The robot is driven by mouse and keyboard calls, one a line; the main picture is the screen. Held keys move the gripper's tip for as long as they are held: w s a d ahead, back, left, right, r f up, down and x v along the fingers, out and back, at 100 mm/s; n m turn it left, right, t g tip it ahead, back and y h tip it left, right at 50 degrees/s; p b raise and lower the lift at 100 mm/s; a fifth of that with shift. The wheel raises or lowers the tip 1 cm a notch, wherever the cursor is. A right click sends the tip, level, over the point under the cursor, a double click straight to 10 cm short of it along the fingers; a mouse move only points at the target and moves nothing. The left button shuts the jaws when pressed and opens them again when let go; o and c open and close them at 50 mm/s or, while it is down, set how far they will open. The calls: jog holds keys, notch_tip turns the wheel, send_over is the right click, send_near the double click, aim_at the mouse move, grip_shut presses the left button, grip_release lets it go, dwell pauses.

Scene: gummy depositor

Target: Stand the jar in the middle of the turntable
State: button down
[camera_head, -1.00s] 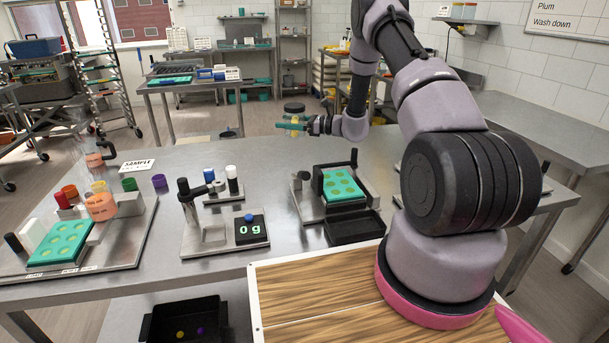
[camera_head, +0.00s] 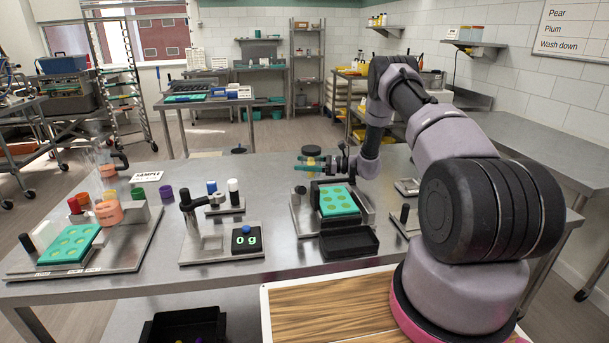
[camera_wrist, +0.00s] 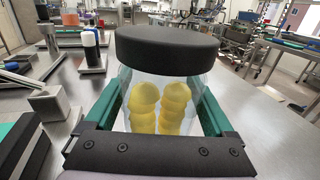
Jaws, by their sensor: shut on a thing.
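The jar (camera_wrist: 160,100) is clear with a wide black lid and yellow gummies stacked inside. It is upright between the green fingers of my gripper (camera_wrist: 165,120), which is shut on it. In the head view the jar (camera_head: 313,152) and my gripper (camera_head: 318,166) are at the back of the table, behind the depositor station with the green mould. The jar's base is hidden in the wrist view, and I cannot tell whether it touches the table. I cannot pick out the turntable in either view.
The wrist view shows bare table (camera_wrist: 260,125) right of the jar.

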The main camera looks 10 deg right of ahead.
aim_at(304, 174)
notch_tip(304, 174, down, 4)
jog(key=shift+r, duration=0.15)
jog(key=shift+s+f, duration=0.1)
jog(key=shift+f, duration=0.25)
